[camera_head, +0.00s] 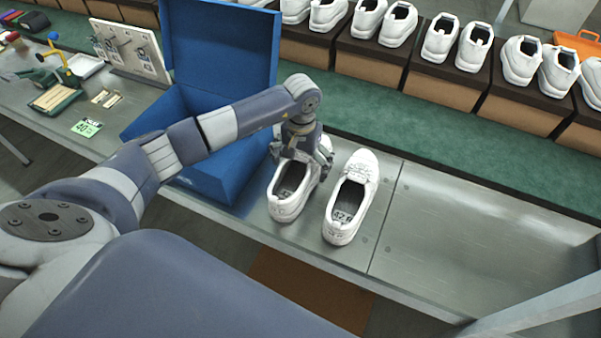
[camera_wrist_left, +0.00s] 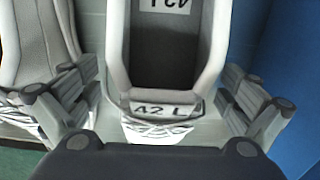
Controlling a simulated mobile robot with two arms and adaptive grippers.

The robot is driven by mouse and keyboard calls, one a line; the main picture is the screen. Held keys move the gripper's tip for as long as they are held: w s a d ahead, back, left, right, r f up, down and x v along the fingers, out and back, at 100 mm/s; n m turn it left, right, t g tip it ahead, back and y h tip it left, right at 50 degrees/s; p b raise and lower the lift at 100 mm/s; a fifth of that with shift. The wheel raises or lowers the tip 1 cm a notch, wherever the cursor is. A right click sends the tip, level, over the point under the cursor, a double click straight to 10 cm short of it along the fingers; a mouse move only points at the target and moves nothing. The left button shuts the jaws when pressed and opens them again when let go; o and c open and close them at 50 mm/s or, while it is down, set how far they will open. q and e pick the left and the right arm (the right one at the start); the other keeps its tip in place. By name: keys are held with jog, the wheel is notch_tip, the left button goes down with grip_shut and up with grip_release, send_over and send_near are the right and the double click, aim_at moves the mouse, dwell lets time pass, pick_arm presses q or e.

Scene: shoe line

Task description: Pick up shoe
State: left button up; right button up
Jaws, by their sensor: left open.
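Two white shoes stand side by side on the metal table. The left shoe (camera_head: 285,203) stands beside the blue box, with its toe end partly hidden under my left gripper (camera_head: 302,155). The right shoe (camera_head: 352,197) is clear of the gripper. In the left wrist view, the shoe marked "42 L" (camera_wrist_left: 165,107) lies between the fingers of my open left gripper (camera_wrist_left: 158,88). The fingers are spread on either side of it, with gaps visible. The other shoe (camera_wrist_left: 40,55) shows at the left edge of that view. My right gripper is not in view.
An open blue box (camera_head: 225,170) stands close on the left; its wall (camera_wrist_left: 290,70) fills the right of the wrist view. Several white shoes on dark boxes (camera_head: 440,85) line the green belt (camera_head: 500,150) behind. Tools lie at far left. The table right of the shoes (camera_head: 465,235) is clear.

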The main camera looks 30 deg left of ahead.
pick_arm(q)
jog(key=c, duration=1.3)
jog(key=shift+r, duration=0.1)
